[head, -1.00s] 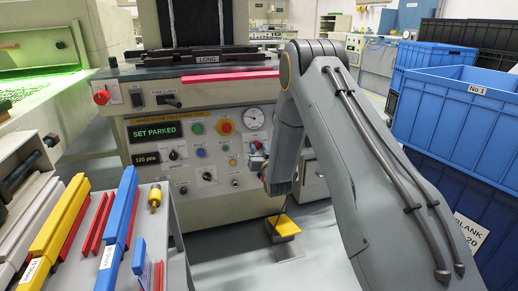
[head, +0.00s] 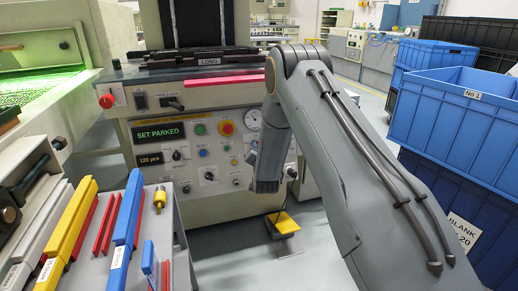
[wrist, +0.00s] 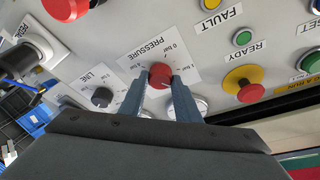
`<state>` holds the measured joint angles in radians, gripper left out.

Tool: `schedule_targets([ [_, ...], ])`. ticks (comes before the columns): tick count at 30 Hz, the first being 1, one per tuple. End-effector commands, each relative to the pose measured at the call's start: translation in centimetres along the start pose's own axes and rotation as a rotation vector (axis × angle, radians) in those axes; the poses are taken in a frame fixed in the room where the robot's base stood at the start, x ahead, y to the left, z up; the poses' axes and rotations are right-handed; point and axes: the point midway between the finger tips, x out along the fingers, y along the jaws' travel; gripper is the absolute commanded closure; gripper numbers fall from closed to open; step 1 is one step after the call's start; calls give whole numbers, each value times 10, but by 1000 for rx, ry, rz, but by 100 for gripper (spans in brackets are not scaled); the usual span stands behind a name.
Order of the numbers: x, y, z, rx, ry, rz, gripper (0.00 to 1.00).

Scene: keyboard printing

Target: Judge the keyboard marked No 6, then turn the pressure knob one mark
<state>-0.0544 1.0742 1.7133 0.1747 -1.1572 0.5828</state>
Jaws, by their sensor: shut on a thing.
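The red pressure knob (wrist: 160,76) shows in the wrist view on a white plate marked PRESSURE, upside down in the picture. Its scale has a 0 bar mark. My gripper (wrist: 159,82) is shut on this knob, one finger on each side. In the head view my arm's end hangs before the right part of the control panel (head: 140,160), and the fingertips and the knob are hidden there. I cannot make out a keyboard marked No 6 in either view.
A green display (head: 158,132) reads SET PARKED. A black LINE knob (wrist: 102,97) and a red mushroom button (wrist: 250,93) sit near my gripper. A yellow pedal (head: 283,223) stands on the floor. Blue crates (head: 440,115) stack at the right, and a bench with coloured bars is at the left.

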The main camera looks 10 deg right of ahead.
Motion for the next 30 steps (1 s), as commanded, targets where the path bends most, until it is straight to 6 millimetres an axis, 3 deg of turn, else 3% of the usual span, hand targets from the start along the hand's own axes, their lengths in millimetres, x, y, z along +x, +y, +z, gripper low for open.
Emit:
schedule_targets([
  [11, 0, 1, 0, 5, 0, 3, 93],
  [12, 0, 1, 0, 5, 0, 3, 67],
  [15, 0, 1, 0, 5, 0, 3, 52],
  [25, -3, 0, 0, 4, -1, 2, 52],
  [30, -23, -1, 0, 4, -2, 2, 52],
])
